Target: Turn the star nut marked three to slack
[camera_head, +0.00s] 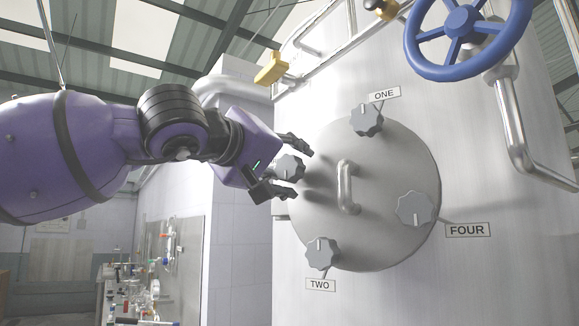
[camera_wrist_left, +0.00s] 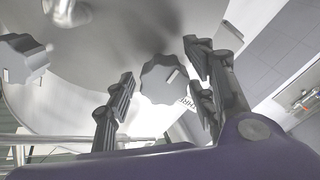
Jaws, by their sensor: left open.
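The star nut marked three (camera_head: 291,167) is a grey lobed knob at the left edge of the round steel hatch (camera_head: 385,165). It also shows in the wrist view (camera_wrist_left: 159,82), with a pale line on its face and a partly hidden label (camera_wrist_left: 188,103) beside it. My left gripper (camera_head: 299,171) comes in from the left, open, with one dark finger above the nut and one below. In the wrist view the fingers (camera_wrist_left: 160,60) stand on either side of the nut, with gaps visible. My right gripper is not in view.
Star nuts ONE (camera_head: 366,120), TWO (camera_head: 322,253) and FOUR (camera_head: 415,209) sit around the hatch. A bar handle (camera_head: 346,187) stands out from its middle. A blue handwheel (camera_head: 460,22) and a yellow valve handle (camera_head: 271,68) are above. A cluttered bench (camera_head: 140,290) is lower left.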

